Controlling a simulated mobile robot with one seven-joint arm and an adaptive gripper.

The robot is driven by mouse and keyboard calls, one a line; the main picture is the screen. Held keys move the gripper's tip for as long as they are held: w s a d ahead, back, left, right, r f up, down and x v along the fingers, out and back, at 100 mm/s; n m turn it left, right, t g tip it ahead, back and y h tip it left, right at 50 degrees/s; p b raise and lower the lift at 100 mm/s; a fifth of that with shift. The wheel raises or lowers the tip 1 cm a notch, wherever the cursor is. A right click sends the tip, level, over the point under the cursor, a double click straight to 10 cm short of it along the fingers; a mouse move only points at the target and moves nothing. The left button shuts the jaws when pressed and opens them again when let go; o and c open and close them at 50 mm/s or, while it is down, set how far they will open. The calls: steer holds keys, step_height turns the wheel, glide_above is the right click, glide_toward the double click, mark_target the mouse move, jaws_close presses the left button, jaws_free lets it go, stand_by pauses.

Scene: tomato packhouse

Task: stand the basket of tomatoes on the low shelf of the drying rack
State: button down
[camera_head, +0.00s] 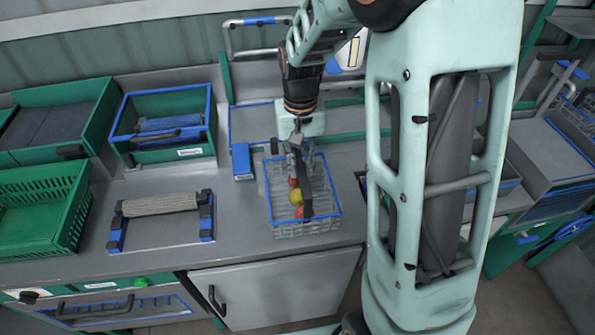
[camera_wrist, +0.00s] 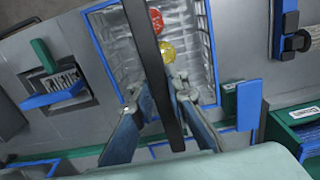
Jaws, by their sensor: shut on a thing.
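The clear-walled basket (camera_head: 306,226) with a blue rim holds red and yellow tomatoes (camera_head: 296,197) and has a dark arched handle. It is over the front part of the grey counter; I cannot tell whether it touches it. My gripper (camera_head: 297,142) is above the basket, shut on the handle. In the wrist view the fingers (camera_wrist: 160,88) are on either side of the dark handle strip (camera_wrist: 146,45), with the basket (camera_wrist: 204,45) below. A grey panel edged in blue with green posts (camera_head: 250,125) stands behind and may be the drying rack; my arm hides part of it.
A small blue box (camera_head: 242,161) is close left of the basket. A rope roll on a blue-ended stand (camera_head: 160,205) lies farther left, with green crates (camera_head: 45,210) beyond. A blue-rimmed green bin (camera_head: 165,125) stands at the back. Bare counter lies between stand and basket.

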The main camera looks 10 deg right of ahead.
steer(key=shift+s+d+f+b, duration=0.1)
steer(key=shift+f+b, duration=0.2)
steer(key=shift+f, duration=0.4)
steer(key=c, duration=2.4)
jaws_free()
steer(key=shift+f, duration=0.2)
steer(key=o, duration=0.5)
steer(key=shift+r, duration=0.1)
